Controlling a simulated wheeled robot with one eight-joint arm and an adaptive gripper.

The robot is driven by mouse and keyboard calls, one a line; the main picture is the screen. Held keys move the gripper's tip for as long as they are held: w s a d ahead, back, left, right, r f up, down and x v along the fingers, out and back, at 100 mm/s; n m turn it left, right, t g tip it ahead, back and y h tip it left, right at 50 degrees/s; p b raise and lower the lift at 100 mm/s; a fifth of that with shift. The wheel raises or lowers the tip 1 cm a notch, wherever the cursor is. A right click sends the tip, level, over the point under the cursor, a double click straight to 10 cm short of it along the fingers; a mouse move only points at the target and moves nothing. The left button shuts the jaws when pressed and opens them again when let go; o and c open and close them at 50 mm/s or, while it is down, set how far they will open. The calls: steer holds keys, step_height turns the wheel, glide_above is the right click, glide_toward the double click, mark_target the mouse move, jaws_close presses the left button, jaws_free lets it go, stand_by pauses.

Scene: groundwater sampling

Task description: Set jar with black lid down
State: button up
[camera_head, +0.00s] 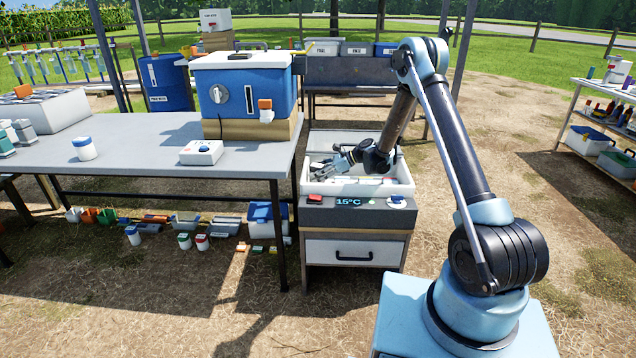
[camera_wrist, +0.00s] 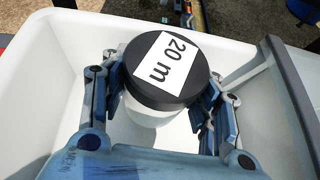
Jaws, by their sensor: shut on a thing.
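The jar with the black lid (camera_wrist: 155,88) shows in the wrist view, with a white label reading "20 m" on its lid and a pale body below. My gripper (camera_wrist: 160,92) is shut on it, one finger on each side. The jar is inside a white bin (camera_wrist: 35,90), with the bin's walls around it. Whether its base touches the bin floor is hidden. In the head view my gripper (camera_head: 337,163) is low at the left part of the white bin (camera_head: 345,190), on a cabinet marked 15°C. The jar cannot be made out there.
A grey bar or divider (camera_wrist: 290,100) runs along the bin's right side. A shelf (camera_head: 590,110) stands far right.

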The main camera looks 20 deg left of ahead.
steer(key=shift+f, duration=1.9)
steer(key=o, duration=1.3)
